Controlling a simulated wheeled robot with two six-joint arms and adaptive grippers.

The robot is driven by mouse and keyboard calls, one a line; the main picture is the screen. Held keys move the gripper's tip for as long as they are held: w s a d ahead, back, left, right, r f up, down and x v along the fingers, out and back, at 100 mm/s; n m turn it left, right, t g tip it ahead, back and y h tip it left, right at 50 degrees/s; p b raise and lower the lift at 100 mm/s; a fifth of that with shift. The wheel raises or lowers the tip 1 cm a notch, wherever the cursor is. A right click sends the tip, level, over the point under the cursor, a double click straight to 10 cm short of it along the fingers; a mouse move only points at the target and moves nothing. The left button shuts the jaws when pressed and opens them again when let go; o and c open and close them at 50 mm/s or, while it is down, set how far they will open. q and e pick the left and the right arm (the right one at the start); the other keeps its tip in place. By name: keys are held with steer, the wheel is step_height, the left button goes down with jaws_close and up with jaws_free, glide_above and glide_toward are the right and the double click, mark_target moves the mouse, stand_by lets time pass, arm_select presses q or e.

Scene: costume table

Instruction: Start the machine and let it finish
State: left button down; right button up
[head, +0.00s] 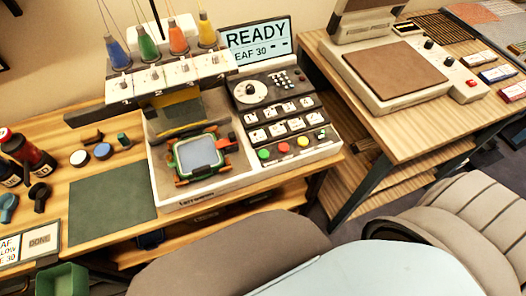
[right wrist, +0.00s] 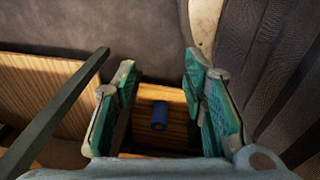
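The embroidery machine (head: 215,180) stands on the wooden table in the head view. Its screen (head: 257,40) reads "READY" and "LEAF 30" with dashes. A green-framed hoop (head: 200,154) with pale cloth is mounted under the needle head. On the front of the control panel (head: 283,118), a green button (head: 264,154) sits at the left end of a row, with red and orange buttons to its right. My right gripper (right wrist: 160,75) is open and empty in the right wrist view, over a lower wooden surface. The head view shows neither gripper's fingers.
A second machine (head: 400,70) stands on the right table. A small blue cylinder (right wrist: 159,116) shows below my right gripper.

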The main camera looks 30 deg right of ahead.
jaws_close()
stand_by(1.2)
